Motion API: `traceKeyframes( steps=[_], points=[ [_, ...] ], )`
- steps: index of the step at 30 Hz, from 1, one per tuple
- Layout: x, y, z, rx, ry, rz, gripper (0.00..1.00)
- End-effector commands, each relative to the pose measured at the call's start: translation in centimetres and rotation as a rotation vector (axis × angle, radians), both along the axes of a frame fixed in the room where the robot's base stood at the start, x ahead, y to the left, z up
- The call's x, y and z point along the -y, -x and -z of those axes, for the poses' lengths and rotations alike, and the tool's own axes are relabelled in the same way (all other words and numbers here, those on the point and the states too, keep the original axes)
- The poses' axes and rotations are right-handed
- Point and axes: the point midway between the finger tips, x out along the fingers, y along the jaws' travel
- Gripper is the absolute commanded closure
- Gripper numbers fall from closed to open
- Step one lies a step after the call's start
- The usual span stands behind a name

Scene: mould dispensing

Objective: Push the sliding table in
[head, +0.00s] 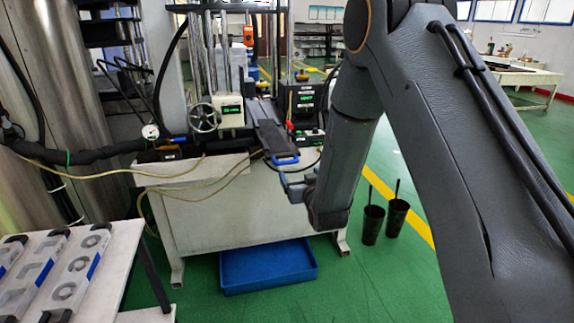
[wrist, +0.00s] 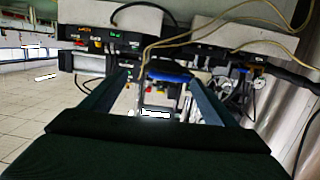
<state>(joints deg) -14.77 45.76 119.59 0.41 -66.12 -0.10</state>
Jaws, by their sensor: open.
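The sliding table (head: 270,136) is a dark flat plate on the machine bench, with a blue handle (head: 285,160) at its near end. The handle sticks out a little past the bench's front edge. My gripper (head: 290,184) is just below and in front of the handle in the head view, partly hidden by my own arm. In the wrist view my gripper (wrist: 160,80) has its two fingers wide apart and empty. The blue handle (wrist: 169,78) shows between the fingertips there. I cannot tell whether anything touches.
The white bench (head: 215,215) carries a press with a handwheel (head: 204,118) and a black control box (head: 304,104). Loose hoses hang at its left front. A blue tray (head: 268,267) and two dark bins (head: 384,220) stand on the floor. A parts table (head: 120,245) is at lower left.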

Motion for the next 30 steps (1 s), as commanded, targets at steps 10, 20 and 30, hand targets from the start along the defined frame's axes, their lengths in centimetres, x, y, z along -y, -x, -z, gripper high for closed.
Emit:
traceKeyframes(
  steps=[10,20,30],
  points=[
    [-2.7,-1.5,-0.4,0.159,-0.044,-0.030,0.19],
    [-4.0,-6.1,-0.4,0.157,-0.043,-0.029,0.19],
    [-4.5,-8.2,-0.3,0.156,-0.043,-0.029,0.19]
  ],
)
